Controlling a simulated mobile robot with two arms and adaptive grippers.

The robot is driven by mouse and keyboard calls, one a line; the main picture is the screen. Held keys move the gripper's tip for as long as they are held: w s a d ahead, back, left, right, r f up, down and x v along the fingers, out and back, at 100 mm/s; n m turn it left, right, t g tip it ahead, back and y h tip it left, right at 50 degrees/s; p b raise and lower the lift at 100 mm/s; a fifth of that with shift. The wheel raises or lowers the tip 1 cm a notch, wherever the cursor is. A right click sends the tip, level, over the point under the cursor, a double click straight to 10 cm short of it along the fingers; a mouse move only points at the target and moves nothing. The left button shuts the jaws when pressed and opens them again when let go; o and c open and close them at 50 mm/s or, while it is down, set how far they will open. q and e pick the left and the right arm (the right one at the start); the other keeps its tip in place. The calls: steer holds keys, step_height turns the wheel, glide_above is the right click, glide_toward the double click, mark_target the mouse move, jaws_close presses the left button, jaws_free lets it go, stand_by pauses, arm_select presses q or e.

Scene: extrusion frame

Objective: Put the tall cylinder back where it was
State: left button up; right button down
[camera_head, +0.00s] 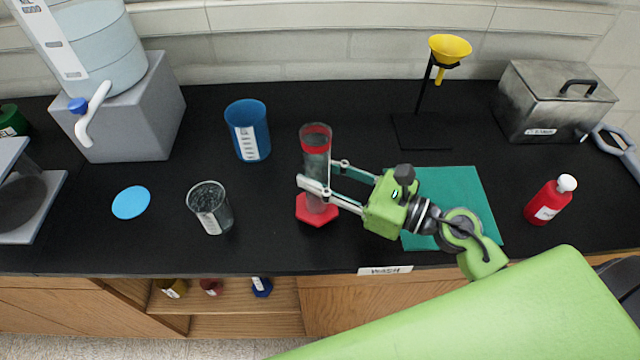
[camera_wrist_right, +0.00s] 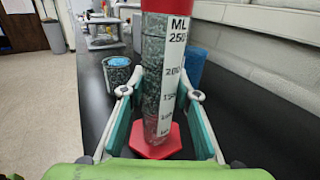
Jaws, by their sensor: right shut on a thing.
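The tall cylinder (camera_head: 316,160) is a clear graduated cylinder with a red rim and a red hexagonal base, filled with grey speckled material. It stands upright on the black bench, or very close above it; I cannot tell which. My right gripper (camera_head: 322,176) comes in from the right and is shut on its body. In the right wrist view the cylinder (camera_wrist_right: 165,75) stands between the two fingers, with its ML scale facing the camera and its red base below. My left gripper is not in view.
A glass beaker (camera_head: 210,207) and a blue beaker (camera_head: 248,130) stand left of the cylinder. A light blue disc (camera_head: 131,202) lies farther left. A green mat (camera_head: 455,190) lies under my right arm. A yellow funnel stand (camera_head: 425,130), metal box (camera_head: 550,105) and red bottle (camera_head: 549,201) are right.

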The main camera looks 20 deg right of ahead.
steer(key=f, duration=0.2)
steer(key=shift+w+d+f, duration=0.15)
steer(key=shift+w+f, duration=0.05)
steer(key=shift+f, duration=0.1)
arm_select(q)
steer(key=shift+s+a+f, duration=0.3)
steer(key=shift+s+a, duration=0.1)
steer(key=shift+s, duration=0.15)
arm_select(e)
steer(key=shift+f, duration=0.35)
steer(key=shift+f+b, duration=0.15)
steer(key=shift+b, duration=0.15)
steer(key=c, duration=1.6)
jaws_free()
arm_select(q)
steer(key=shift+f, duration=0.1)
arm_select(e)
steer(key=shift+o, duration=0.2)
